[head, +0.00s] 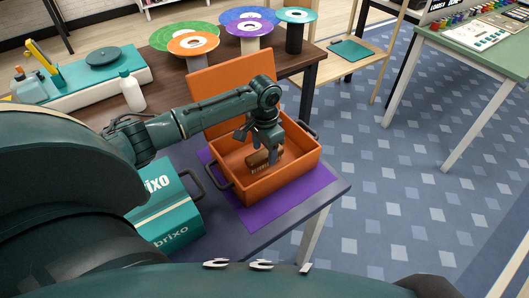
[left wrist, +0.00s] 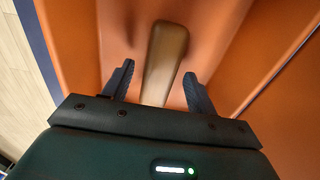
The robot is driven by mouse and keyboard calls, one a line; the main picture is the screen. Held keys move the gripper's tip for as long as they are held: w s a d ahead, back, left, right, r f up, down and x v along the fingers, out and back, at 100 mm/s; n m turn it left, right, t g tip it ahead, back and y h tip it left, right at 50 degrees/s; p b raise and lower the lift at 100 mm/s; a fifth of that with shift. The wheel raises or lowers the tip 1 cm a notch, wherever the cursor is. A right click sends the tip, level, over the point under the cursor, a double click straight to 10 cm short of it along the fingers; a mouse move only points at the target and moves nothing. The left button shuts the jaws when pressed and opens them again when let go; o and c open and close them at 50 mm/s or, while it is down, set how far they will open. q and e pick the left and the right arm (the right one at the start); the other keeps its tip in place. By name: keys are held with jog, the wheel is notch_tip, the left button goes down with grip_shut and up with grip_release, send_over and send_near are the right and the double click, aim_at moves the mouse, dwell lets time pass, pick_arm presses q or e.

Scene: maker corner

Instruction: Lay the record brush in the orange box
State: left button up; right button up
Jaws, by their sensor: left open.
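The orange box (head: 277,184) stands open on a purple mat at the table's near right corner, its lid raised at the back. The record brush (head: 259,168), brown with a wooden body, is inside the box. In the left wrist view the wooden part of the brush (left wrist: 165,55) points away between the two fingers. My left gripper (head: 264,155) reaches down into the box over the brush. Its fingers (left wrist: 155,85) are open, one on each side of the brush, with gaps visible. The underside of the brush is hidden. My right gripper does not show.
A teal case (head: 170,219) stands just left of the box. A white bottle (head: 132,91) and a turntable (head: 103,61) are farther back left. Colourful discs on stands (head: 194,43) are behind the lid. Open floor lies to the right.

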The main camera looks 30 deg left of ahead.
aim_at(264, 153)
pick_arm(q)
notch_tip(264, 153, up, 10)
jog(key=p, duration=0.1)
jog(key=shift+r, duration=0.2)
jog(key=shift+s, duration=0.1)
dwell(0.4)
